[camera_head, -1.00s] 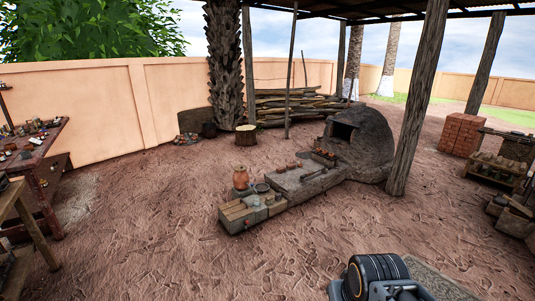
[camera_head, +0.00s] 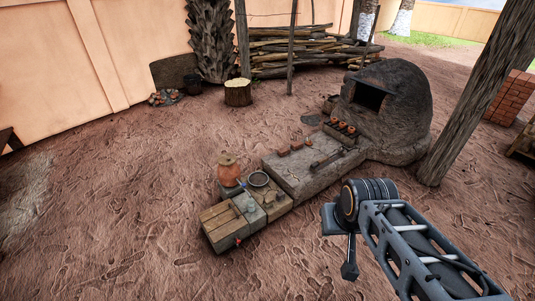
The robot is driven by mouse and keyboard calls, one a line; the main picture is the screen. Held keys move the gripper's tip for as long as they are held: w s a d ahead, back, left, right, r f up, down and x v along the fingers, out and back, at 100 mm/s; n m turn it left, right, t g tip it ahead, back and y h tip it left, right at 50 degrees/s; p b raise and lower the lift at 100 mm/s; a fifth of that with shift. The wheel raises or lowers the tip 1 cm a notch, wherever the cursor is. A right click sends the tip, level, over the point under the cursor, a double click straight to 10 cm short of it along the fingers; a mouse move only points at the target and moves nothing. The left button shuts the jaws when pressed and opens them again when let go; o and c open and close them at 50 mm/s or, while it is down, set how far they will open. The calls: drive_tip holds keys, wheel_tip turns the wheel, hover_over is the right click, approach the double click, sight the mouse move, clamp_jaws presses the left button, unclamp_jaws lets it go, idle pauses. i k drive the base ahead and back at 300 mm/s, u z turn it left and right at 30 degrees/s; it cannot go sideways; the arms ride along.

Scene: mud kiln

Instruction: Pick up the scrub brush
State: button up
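I cannot make out a scrub brush for certain in the head view; the items on the low benches are too small to tell. The low wooden bench (camera_head: 222,236) stands near the middle with an orange clay jar (camera_head: 229,166) and a dark round bowl (camera_head: 259,179) by it. My arm reaches in from the lower right. A small dark end part (camera_head: 349,270) hangs below its joint, possibly my gripper; its fingers cannot be made out, and nothing is seen held.
A stone slab (camera_head: 300,176) with small bricks and a dark long tool joins the domed mud kiln (camera_head: 395,110). A wooden post (camera_head: 480,95) stands to the right. A tree stump (camera_head: 237,93) and log pile (camera_head: 300,48) are behind. Bare ground lies open in front and left.

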sight(269, 202)
drive_tip(key=i, duration=2.1)
drive_tip(key=u, duration=0.95)
